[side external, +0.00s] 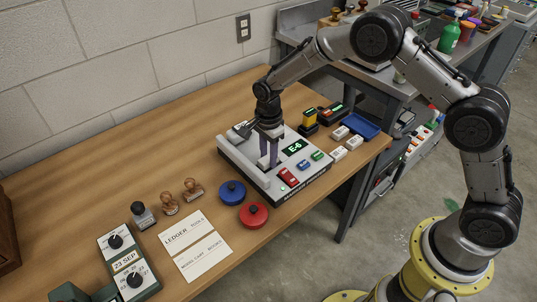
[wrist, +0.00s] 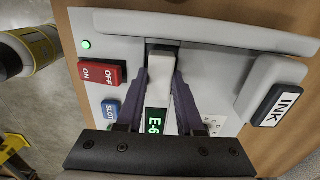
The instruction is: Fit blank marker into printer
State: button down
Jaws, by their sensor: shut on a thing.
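The printer (side external: 235,160) is a low grey-white machine on the wooden bench, with a lit green display reading "E-6" (side external: 295,147). My gripper (side external: 268,166) points down over its top. In the wrist view my gripper (wrist: 161,78) has its two purple-grey fingers shut on the white blank marker (wrist: 160,68). The marker is at a dark-edged opening in the printer's top (wrist: 215,85). I cannot tell how deep it sits. A red ON/OFF switch (wrist: 102,75), a blue SLOT button (wrist: 111,109) and a grey INK part (wrist: 275,100) flank it.
Loose white blocks (side external: 340,132) and a blue tray (side external: 367,126) lie right of the printer, with yellow and black devices (side external: 309,121) behind. Blue (side external: 232,191) and red (side external: 254,214) round pads, stamps (side external: 169,204) and a ledger sheet (side external: 195,246) lie left.

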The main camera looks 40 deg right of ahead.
jog(key=shift+f, duration=0.3)
jog(key=shift+c, duration=2.3)
grip_release()
jog(key=shift+r, duration=0.15)
notch_tip(320, 180, up, 14)
jog(key=shift+f, duration=0.2)
